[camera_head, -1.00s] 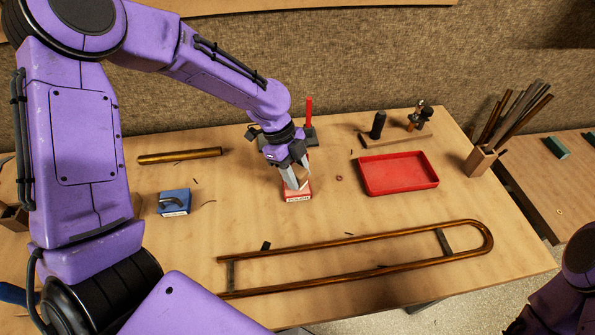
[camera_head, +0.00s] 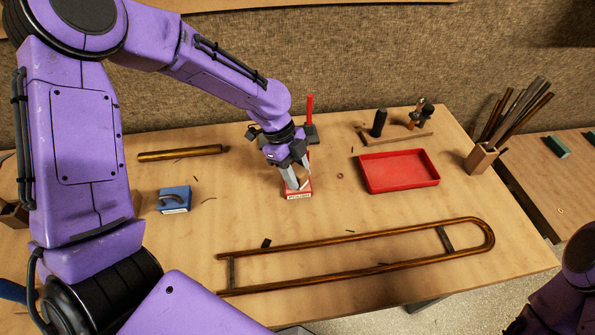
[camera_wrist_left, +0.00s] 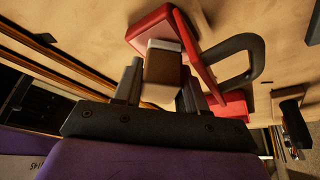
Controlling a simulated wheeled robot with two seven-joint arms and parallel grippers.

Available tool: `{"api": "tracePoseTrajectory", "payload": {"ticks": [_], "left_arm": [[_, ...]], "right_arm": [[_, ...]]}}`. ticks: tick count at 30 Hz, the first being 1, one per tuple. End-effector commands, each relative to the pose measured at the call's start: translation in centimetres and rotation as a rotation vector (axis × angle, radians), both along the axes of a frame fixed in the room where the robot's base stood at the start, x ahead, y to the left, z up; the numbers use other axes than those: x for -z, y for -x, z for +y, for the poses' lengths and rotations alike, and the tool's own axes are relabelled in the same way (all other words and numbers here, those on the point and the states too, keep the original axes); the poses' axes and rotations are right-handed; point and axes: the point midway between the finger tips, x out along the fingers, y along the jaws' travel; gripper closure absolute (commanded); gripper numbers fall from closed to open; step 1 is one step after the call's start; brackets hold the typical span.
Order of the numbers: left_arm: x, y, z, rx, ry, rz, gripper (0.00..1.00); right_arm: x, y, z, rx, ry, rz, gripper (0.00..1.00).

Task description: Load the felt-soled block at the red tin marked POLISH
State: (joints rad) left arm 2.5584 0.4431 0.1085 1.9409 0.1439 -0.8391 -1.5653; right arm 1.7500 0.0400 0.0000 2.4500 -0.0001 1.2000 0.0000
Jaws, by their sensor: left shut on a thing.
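The red tin marked POLISH (camera_head: 299,196) stands on the bench in the head view, its pale label facing me. My left gripper (camera_head: 298,181) is directly over it, pointing down, shut on the felt-soled block (camera_head: 303,176). In the left wrist view the block (camera_wrist_left: 163,68) sits between the fingers, brown with a pale band at its far end. That end overlaps the red tin (camera_wrist_left: 196,48); I cannot tell whether they touch. The fingers hide much of the tin in the head view. My right gripper is out of view.
A blue tin (camera_head: 174,200) with a dark handle stands left. A red tray (camera_head: 400,184) lies right. A long brass slide (camera_head: 350,275) lies in front, and a brass tube (camera_head: 180,154) at back left. A wooden holder with rods (camera_head: 480,160) stands at the right edge.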

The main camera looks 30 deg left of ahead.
Motion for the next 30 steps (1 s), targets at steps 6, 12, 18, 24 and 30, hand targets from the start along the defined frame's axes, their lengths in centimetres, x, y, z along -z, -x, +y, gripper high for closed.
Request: {"api": "tracePoseTrajectory", "payload": {"ticks": [6,12,18,24,30], "left_arm": [[0.30,-0.01,-0.01,0.000,0.000,0.000,0.83],[0.54,-0.01,0.00,0.000,0.000,0.000,0.83],[0.75,-0.01,0.00,0.000,0.000,0.000,0.83],[0.71,0.00,0.00,0.000,0.000,0.000,0.83],[0.71,0.00,0.00,0.000,0.000,0.000,0.83]], "right_arm": [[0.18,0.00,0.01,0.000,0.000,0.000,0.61],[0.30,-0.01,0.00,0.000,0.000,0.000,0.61],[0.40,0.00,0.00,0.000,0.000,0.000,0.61],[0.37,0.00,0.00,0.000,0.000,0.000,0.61],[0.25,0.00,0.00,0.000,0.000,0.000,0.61]]}}
